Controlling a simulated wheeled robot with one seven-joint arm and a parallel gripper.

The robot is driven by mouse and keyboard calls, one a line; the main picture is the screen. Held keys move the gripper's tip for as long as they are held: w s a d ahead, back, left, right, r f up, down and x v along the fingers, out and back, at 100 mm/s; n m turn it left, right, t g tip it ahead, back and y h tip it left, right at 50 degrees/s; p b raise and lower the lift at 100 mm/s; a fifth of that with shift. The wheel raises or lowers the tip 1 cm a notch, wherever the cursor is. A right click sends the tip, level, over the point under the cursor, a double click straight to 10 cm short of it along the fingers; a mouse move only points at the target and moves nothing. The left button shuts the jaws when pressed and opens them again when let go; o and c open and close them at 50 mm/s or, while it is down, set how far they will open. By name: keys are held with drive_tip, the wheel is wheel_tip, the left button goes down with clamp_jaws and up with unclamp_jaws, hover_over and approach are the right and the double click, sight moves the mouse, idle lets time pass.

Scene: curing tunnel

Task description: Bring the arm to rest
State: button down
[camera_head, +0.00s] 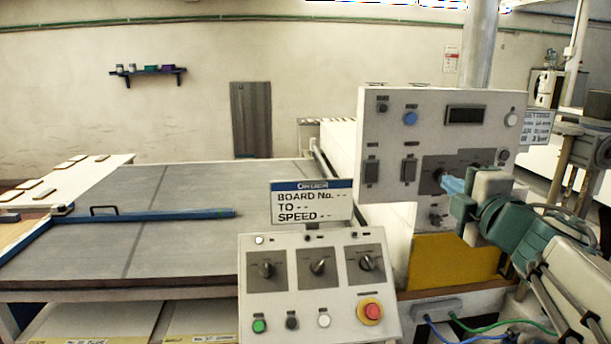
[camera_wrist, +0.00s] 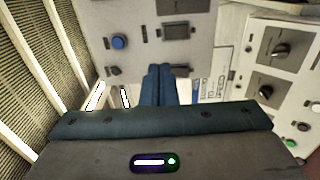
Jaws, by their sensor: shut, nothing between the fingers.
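My gripper (camera_head: 452,186) shows at the right of the head view. Its blue fingers are together and hold nothing. They point left at the upright grey control panel (camera_head: 388,150), close to its lower dial plate. I cannot tell whether the fingertips touch the panel or the knob beside them. In the wrist view, the shut fingers (camera_wrist: 158,84) reach toward the panel (camera_wrist: 140,20), which has a blue button and dark switches. My green and white arm comes in from the right edge of the head view.
A sloped console (camera_head: 320,285) with three knobs and a red stop button stands in front. Above it is a board-number sign (camera_head: 312,203). A wide grey table (camera_head: 180,215) with a blue bar lies to the left. A metal post (camera_head: 478,45) rises behind the panel.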

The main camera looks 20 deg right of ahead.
drive_tip(key=a+f+m+g+h, duration=0.2)
drive_tip(key=a+f+m+g, duration=0.6)
drive_tip(key=f+m, duration=0.6)
drive_tip(key=s+a+f+m+g+y, duration=0.1)
drive_tip(key=s+a+f+g+y, duration=0.1)
drive_tip(key=s+a+f, duration=0.3)
drive_tip(key=s+a+f+m+g+y, duration=0.1)
drive_tip(key=s+a+f+g, duration=0.3)
drive_tip(key=a, duration=0.6)
wheel_tip(320, 180, down, 2)
drive_tip(key=shift+s+a+f+y, duration=0.2)
drive_tip(key=shift+s+a+y, duration=0.2)
drive_tip(key=shift+y, duration=0.5)
